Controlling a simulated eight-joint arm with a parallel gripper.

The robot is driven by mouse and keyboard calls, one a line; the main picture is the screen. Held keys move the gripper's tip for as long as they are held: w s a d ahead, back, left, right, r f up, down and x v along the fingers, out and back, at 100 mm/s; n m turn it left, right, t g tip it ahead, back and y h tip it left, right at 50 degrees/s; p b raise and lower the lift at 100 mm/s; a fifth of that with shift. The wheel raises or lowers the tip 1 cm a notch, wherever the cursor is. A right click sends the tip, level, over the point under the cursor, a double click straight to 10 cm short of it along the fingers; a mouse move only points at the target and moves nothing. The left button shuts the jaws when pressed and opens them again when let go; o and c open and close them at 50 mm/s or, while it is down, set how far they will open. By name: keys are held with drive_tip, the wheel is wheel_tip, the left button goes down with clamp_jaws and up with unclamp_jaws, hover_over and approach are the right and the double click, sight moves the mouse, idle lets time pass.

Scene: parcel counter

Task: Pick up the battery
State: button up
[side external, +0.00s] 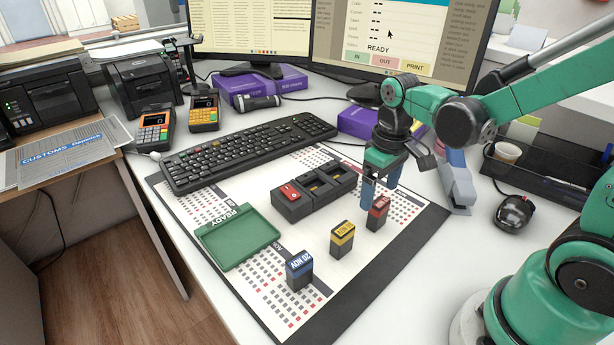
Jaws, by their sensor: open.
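I cannot tell for sure which thing is the battery. Three small dark blocks with coloured labelled tops stand upright on the desk mat: a red one (378,213), a yellow one (342,239) and a blue one (299,268). A black three-slot holder (315,203) lies behind them, with a red piece (290,192) in its left slot. My gripper (381,200) points down with its blue fingers apart, just behind and above the red block. It looks empty. Whether its fingertips touch the red block is unclear.
A green tray (237,239) labelled READY lies left of the blocks on the mat (196,205). A keyboard (250,150) lies behind. Purple boxes (357,122), a black mouse (514,212) and an organiser with a cup (506,154) stand around. The mat's front right is clear.

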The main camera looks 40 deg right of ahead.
sight(379, 201)
drive_tip(key=shift+f, duration=2.9)
clamp_jaws()
